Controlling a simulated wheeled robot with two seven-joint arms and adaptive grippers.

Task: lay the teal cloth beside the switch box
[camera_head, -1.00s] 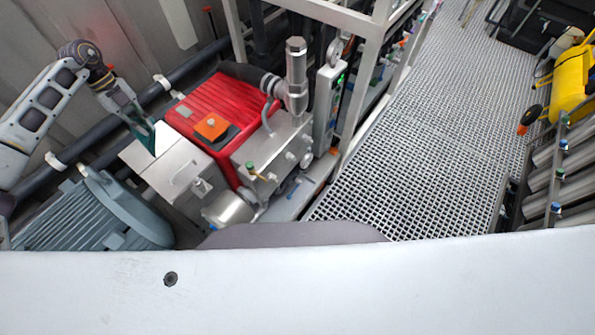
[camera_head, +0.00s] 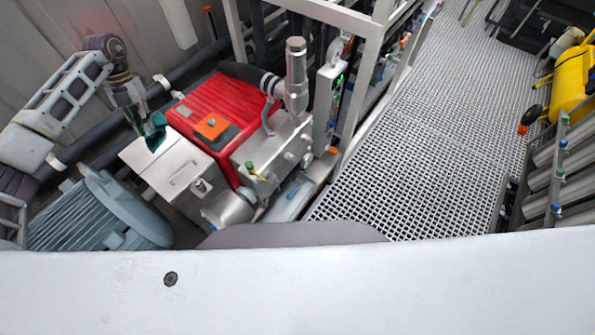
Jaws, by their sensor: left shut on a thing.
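The teal cloth (camera_head: 155,133) hangs crumpled from my left gripper (camera_head: 143,117). The gripper is shut on it and points down. The cloth is in front of the upper edge of a silver lidded box (camera_head: 172,172), left of the red machine; I cannot tell whether it touches the box. An orange block (camera_head: 211,127) on a dark plate lies on top of the red machine, to the right of the cloth. I cannot tell for certain which of these is the switch box. My right gripper is out of view.
The red machine (camera_head: 222,98) carries an upright metal cylinder (camera_head: 296,70). A blue-grey finned motor (camera_head: 95,218) stands at the lower left. A slim panel with green lights (camera_head: 327,105) stands at the frame. The grating floor (camera_head: 425,140) is clear; a yellow machine (camera_head: 572,80) is far right.

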